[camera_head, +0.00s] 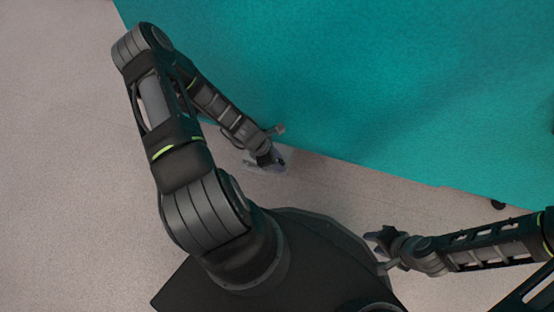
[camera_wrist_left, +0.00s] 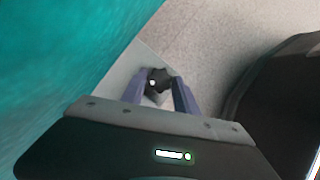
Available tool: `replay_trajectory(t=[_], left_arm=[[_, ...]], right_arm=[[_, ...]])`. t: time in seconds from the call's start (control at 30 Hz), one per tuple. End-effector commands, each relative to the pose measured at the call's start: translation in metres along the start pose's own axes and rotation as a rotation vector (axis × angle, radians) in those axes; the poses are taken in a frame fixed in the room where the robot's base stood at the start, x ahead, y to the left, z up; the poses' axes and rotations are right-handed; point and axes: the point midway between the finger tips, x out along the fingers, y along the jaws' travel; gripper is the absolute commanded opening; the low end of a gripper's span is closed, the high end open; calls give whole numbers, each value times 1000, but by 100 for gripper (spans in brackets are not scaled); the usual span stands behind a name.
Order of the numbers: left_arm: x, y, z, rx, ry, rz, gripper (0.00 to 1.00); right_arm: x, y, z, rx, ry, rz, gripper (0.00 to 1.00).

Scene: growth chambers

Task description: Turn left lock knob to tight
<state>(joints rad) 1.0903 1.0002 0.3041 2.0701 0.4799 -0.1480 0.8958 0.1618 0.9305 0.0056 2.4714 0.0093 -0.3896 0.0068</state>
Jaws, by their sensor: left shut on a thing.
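The lock knob (camera_wrist_left: 159,80) is a small dark lobed knob with a bright spot, in the left wrist view. It sits on a grey bracket or plate (camera_wrist_left: 146,58) beside a teal surface. My left gripper (camera_wrist_left: 159,85) has its two blue-grey fingers on either side of the knob and is shut on it. In the head view my left gripper (camera_head: 278,163) is low beside the teal panel's edge, and the knob is hidden there. My right gripper (camera_head: 372,242) is at the lower right, apart from the panel, with its fingers seeming spread and nothing visible between them.
A large teal panel (camera_head: 380,80) fills the upper right of the head view, close to my left forearm. A small dark round part (camera_head: 498,204) shows at its lower right edge. Pale floor (camera_head: 60,140) is clear at the left.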

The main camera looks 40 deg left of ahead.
Motion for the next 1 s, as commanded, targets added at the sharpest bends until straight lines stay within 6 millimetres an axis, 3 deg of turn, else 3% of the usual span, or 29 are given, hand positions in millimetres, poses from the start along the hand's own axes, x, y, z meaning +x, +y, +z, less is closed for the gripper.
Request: replay_trajectory(t=[0.4,0.73,0.77,1.0], left_arm=[[0,3,1,338,1,-138,0],[0,3,0,372,0,-154,0],[0,3,0,372,0,-154,38],[0,3,0,370,0,-153,57]], right_arm=[[-9,-3,1,-1,-4,0,36],[-9,-3,1,-1,-5,0,36],[-9,-3,1,-1,-5,0,36],[-9,-3,1,-1,-5,0,36]])
